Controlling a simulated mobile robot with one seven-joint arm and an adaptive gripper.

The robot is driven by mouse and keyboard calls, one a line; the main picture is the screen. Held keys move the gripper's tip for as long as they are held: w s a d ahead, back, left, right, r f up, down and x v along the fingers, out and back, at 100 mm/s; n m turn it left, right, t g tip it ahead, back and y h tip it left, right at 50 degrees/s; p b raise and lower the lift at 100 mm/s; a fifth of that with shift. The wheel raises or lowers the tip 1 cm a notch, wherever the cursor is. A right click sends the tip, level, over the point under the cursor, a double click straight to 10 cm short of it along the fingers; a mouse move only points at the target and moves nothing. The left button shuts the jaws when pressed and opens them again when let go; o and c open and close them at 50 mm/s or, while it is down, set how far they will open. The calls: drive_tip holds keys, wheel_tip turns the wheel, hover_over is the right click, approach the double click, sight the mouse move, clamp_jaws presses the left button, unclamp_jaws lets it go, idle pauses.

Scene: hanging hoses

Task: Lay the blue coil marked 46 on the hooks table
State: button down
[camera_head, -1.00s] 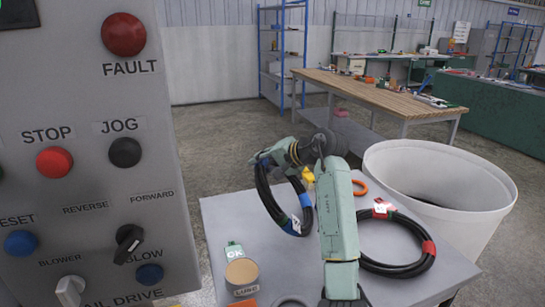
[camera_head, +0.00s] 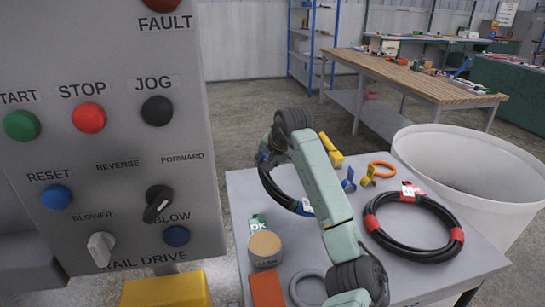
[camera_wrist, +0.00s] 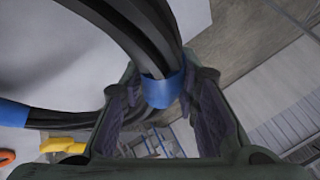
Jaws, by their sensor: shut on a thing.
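A black coil with blue bands (camera_head: 278,190) hangs from my gripper (camera_head: 264,158) at the table's far left side, partly hidden behind my arm. Its white tag shows near its lower edge, but the number is too small to read. In the wrist view my gripper (camera_wrist: 165,88) is shut on the coil at a blue band (camera_wrist: 163,92). The grey table (camera_head: 468,268) stands below and to the right. I cannot tell whether the coil touches it. A blue hook (camera_head: 348,181) and a yellow hook (camera_head: 368,176) are on the table.
A black coil with red bands (camera_head: 413,222) lies on the table's right. A tan round tub (camera_head: 265,246), an orange block (camera_head: 267,288), a grey ring (camera_head: 308,288) and an orange ring (camera_head: 381,169) are also there. A white bin (camera_head: 470,160) stands behind, a control panel (camera_head: 120,200) at left.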

sight(261, 190)
drive_tip(key=f+h, duration=0.1)
drive_tip(key=f, duration=0.1)
drive_tip(key=a+f+h+b, duration=0.1)
drive_tip(key=f, duration=0.2)
drive_tip(key=a+f+n+h, duration=0.1)
drive_tip(key=f+h, duration=0.1)
drive_tip(key=f, duration=0.1)
drive_tip(key=shift+w+f+g+b, duration=0.2)
drive_tip(key=shift+f+g+b, duration=0.05)
drive_tip(key=shift+g+b, duration=0.1)
drive_tip(key=shift+f, duration=0.35)
drive_tip(key=shift+s+f, duration=0.1)
drive_tip(key=shift+f, duration=0.05)
drive_tip(key=c, duration=1.6)
unclamp_jaws()
drive_tip(key=o, duration=0.4)
drive_tip(key=shift+a+f, duration=0.1)
drive_tip(key=shift+f, duration=0.05)
drive_tip(key=shift+o, duration=0.2)
drive_tip(key=shift+s, duration=0.1)
drive_tip(key=w+r+p+v, duration=0.1)
drive_tip(key=p+v, duration=0.1)
drive_tip(key=v, duration=0.7)
drive_tip(key=w+r+p+v, duration=0.1)
drive_tip(key=w+p+v, duration=0.1)
drive_tip(key=v, duration=0.7)
drive_tip(key=shift+w+r, duration=0.15)
